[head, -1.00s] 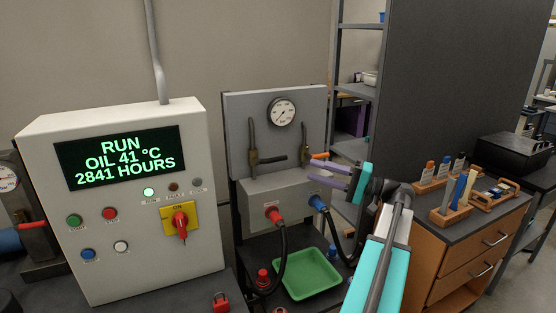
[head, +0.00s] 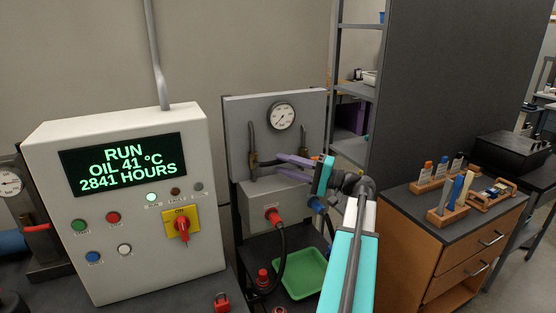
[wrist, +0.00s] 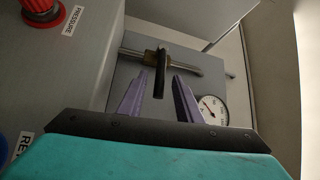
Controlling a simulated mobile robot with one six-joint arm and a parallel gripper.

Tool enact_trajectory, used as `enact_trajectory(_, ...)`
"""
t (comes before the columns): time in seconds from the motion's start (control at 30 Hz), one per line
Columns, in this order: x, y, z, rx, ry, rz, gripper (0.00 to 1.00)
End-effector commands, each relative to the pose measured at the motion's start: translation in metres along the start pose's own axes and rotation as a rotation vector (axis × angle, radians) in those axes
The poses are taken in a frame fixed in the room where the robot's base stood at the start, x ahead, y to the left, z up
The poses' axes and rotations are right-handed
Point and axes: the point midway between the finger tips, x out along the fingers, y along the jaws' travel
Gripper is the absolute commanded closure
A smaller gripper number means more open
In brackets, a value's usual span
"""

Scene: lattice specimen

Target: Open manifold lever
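The manifold is a grey panel (head: 240,115) with a round gauge (head: 282,116) and a pipe with a brass valve (head: 253,160) at its left. My gripper (head: 280,159) reaches in from the right, its purple fingers at this left valve. In the wrist view the valve's dark lever (wrist: 159,88) shows between the two spread fingers, with a gap on each side. In the head view the fingers hide most of this lever. The right pipe (head: 303,138) is visible, but my gripper covers its valve.
A white control cabinet (head: 125,255) stands at left. Below the panel are a red hose fitting (head: 273,216), a blue one (head: 317,205) and a green tray (head: 300,273). A wooden drawer unit (head: 445,255) with tool racks stands at right.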

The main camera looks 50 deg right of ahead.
Motion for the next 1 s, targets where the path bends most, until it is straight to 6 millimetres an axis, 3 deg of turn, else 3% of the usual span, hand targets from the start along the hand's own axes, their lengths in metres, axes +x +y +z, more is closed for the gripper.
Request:
enact_trajectory(0.23, 0.024, -0.001, 0.0, 0.0, -0.001, 0.0, 0.68)
enact_trajectory(0.67, 0.029, 0.0, 0.0, -0.001, 0.002, 0.0, 0.68)
enact_trajectory(0.83, 0.029, 0.0, -0.001, -0.001, 0.002, 0.0, 0.97)
enact_trajectory(1.0, 0.028, 0.0, -0.001, -0.001, 0.002, 0.0, 1.0)
